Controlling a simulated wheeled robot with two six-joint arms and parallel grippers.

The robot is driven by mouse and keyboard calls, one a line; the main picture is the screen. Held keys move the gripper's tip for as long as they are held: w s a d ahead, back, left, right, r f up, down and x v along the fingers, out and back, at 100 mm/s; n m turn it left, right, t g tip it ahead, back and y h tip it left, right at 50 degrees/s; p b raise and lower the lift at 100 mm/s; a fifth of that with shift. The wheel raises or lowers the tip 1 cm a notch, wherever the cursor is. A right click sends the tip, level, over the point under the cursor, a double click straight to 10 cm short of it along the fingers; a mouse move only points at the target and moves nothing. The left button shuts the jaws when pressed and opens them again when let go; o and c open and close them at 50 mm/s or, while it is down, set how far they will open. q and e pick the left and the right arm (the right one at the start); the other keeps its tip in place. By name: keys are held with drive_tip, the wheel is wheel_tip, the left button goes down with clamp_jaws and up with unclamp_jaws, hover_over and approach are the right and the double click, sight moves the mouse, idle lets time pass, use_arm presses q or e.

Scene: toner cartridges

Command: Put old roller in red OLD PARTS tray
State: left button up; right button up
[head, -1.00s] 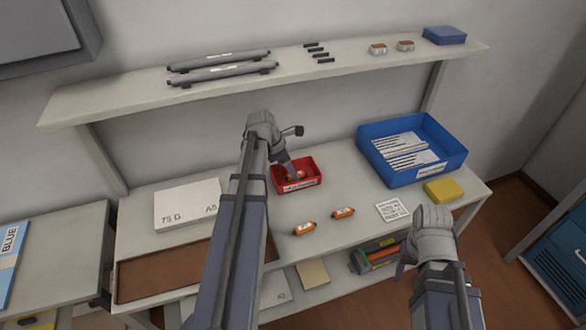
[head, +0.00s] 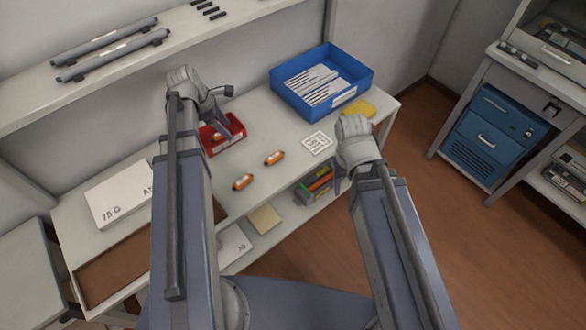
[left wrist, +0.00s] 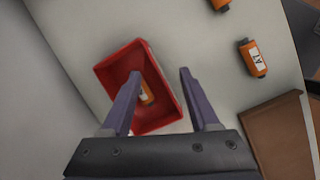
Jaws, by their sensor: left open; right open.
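The red tray (head: 238,134) stands on the table; it also shows in the left wrist view (left wrist: 104,72). A small orange cylinder with a pale label (left wrist: 147,95) lies inside it, partly covered by a finger in the left wrist view. My left gripper (left wrist: 158,74) is open and empty above the tray, its fingers apart. In the head view my left gripper (head: 219,120) is at the tray. Two more orange cylinders (head: 242,182) (head: 274,157) lie on the table in front. My right gripper (head: 339,181) is open near the table's front edge, holding nothing.
A blue bin (head: 362,81) with white items stands right of the tray, with a yellow block (head: 357,108) and a printed card (head: 317,143) nearby. Long grey rollers (head: 110,38) lie on the upper shelf. A paper pack (head: 117,195) is on the left. A cartridge (head: 316,186) sits below.

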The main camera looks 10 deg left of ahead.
use_arm(q)
drive_tip(key=s+d+m, duration=0.1)
drive_tip(key=d+m, duration=0.3)
drive_tip(key=d, duration=0.1)
drive_tip(key=s+d+m+g+y, duration=0.1)
drive_tip(key=s+d+m, duration=0.1)
drive_tip(key=d+m, duration=0.2)
drive_tip(key=s+d+f+m+g, duration=0.1)
drive_tip(key=s+d+m, duration=0.1)
drive_tip(key=d+m, duration=0.2)
drive_tip(key=shift+s+d+m, duration=0.15)
drive_tip(key=shift+d+m, duration=0.15)
drive_tip(key=shift+d, duration=1.05)
drive_tip(key=s+d+m+y, duration=0.3)
drive_tip(key=s+d+m, duration=0.5)
drive_tip(key=m, duration=0.6)
drive_tip(key=d, duration=0.2)
drive_tip(key=shift+s+d+g, duration=0.2)
drive_tip(key=shift+d+g, duration=0.1)
